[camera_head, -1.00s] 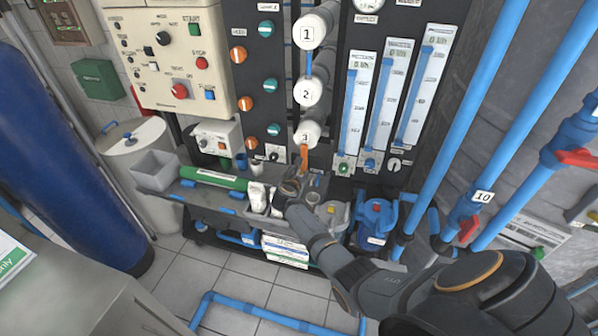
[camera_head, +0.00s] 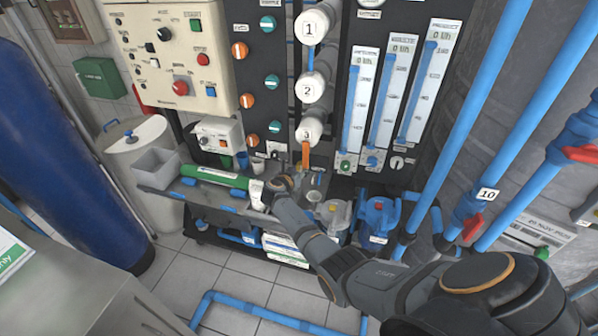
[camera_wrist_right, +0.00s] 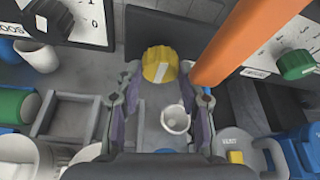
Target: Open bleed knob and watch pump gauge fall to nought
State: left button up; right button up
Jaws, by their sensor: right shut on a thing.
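The yellow bleed knob (camera_wrist_right: 160,65), with a pale pointer mark, sits between the fingertips of my right gripper (camera_wrist_right: 163,78) in the right wrist view, and the gripper is shut on it. In the head view my right gripper (camera_head: 280,184) is low in front of the rack, left of the orange pipe, and its wrist hides much of the knob's area. The pump gauge's dial cannot be read; the top edge of the head view cuts off the gauges. My left gripper is not in view.
An orange pipe (camera_wrist_right: 240,45) rises close beside my right finger. A white cup-like fitting (camera_wrist_right: 175,120) lies between the fingers. A green cylinder (camera_head: 213,177) and white bottle are to the left. Flow tubes (camera_head: 392,90) stand to the right, with displays apparently at 0.

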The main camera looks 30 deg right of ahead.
jog(key=o, duration=1.2)
